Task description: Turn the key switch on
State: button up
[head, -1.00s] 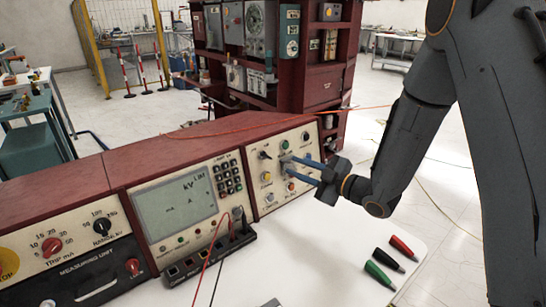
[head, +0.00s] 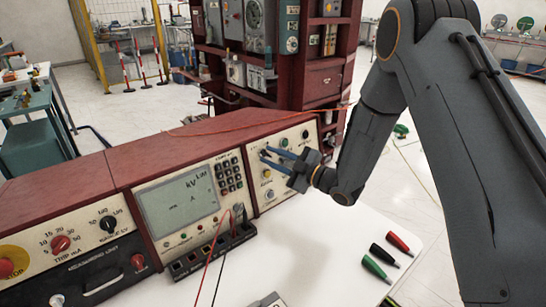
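The control panel on the right end of the console (head: 297,143) carries several knobs and buttons. The key switch is at its upper left and is hidden behind my fingertips. A narrow gap shows between the fingers. I cannot tell whether they touch or hold the key, or how the key is turned.
A green button (head: 283,142) and a black knob (head: 305,134) are beside and above my fingers. A yellow button (head: 268,174) is below. Coloured probes (head: 384,253) lie on the white table.

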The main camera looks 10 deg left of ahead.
grip_shut()
jog(key=shift+d, duration=0.2)
jog(key=shift+a, duration=0.15)
